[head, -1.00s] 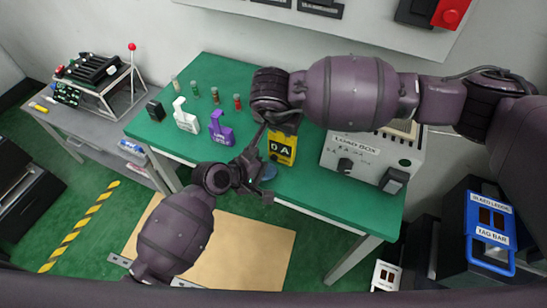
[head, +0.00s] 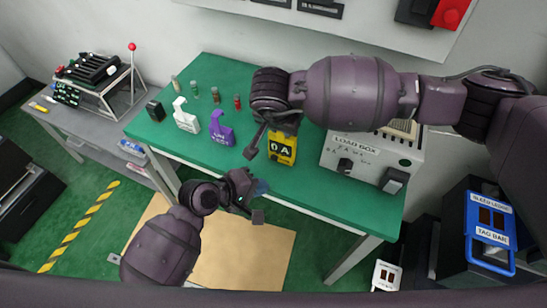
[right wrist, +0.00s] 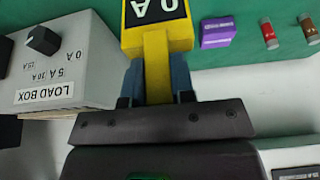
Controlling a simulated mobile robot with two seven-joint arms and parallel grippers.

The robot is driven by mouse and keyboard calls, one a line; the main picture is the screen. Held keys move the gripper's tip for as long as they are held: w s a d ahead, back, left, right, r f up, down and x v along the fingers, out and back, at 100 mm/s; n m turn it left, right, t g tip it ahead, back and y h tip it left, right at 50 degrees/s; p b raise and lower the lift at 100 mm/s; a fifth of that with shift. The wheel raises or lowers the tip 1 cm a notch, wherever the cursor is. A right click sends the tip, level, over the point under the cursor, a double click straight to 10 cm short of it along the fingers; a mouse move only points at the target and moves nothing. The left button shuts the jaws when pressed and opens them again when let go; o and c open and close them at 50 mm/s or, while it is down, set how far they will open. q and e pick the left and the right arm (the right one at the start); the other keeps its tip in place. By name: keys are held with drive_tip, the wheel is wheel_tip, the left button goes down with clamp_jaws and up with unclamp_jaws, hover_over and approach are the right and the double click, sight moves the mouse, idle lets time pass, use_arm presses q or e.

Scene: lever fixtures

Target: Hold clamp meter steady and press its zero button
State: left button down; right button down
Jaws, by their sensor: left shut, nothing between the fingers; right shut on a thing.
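The clamp meter (head: 282,150) is yellow with a black "0 A" display and stands at the green bench, left of the load box. My right gripper (head: 286,127) comes from above and is shut on the meter's narrow yellow upper part. In the right wrist view, the meter (right wrist: 157,42) appears upside down, with the blue fingers of my right gripper (right wrist: 156,82) on both sides of it. My left gripper (head: 260,188) is shut and empty, in front of the bench's front edge, below and left of the meter in the picture and apart from it. I cannot make out the zero button.
The grey load box (head: 368,160) stands close on the right. A purple clamp (head: 221,130), a white clamp (head: 185,118) and a black block (head: 155,110) stand left on the green bench (head: 160,135). Several small cylinders stand behind. The bench's front left is clear.

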idle(0.3)
drive_tip(key=c, duration=0.9)
unclamp_jaws()
